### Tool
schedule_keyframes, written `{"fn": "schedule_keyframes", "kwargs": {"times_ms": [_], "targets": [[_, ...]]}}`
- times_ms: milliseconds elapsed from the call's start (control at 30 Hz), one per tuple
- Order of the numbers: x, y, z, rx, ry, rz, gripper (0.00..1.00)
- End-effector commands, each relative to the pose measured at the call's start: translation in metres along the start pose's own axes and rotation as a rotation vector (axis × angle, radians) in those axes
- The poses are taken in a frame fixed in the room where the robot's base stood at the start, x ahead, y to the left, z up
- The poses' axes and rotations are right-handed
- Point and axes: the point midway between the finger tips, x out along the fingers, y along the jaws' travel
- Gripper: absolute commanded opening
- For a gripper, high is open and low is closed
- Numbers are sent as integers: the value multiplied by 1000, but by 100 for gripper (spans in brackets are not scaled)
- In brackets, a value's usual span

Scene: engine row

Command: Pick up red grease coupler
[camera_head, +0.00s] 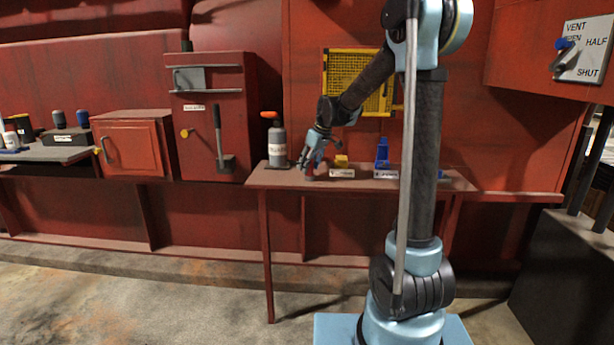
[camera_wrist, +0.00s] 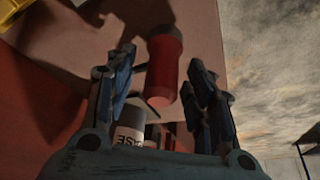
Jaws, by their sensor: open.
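The red grease coupler (camera_wrist: 164,72) is a red cylinder with a darker top band. In the wrist view it shows between the two blue-and-black fingers of my gripper (camera_wrist: 160,64), with visible gaps on both sides. In the head view my gripper (camera_head: 310,160) points down at the left part of the brown table (camera_head: 262,178). A small bit of red (camera_head: 309,173) shows at the fingertips there, mostly hidden by them. My gripper is open around the coupler, and I see no finger touching it.
A grey grease bottle (camera_head: 277,145) with an orange top stands close left of my gripper. A yellow piece (camera_head: 341,159) and a blue piece (camera_head: 382,154) stand to the right behind label plates. A yellow mesh panel (camera_head: 340,75) hangs on the wall behind.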

Motion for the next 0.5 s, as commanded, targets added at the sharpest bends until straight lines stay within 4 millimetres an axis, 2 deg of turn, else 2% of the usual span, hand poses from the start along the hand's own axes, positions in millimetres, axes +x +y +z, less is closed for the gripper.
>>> {"fn": "schedule_keyframes", "kwargs": {"times_ms": [133,167,300,367,500], "targets": [[0,0,0,0,0,0,49],[0,0,0,0,0,0,44],[0,0,0,0,0,0,12],[0,0,0,0,0,0,0],[-1,0,0,0,0,0,0]]}}
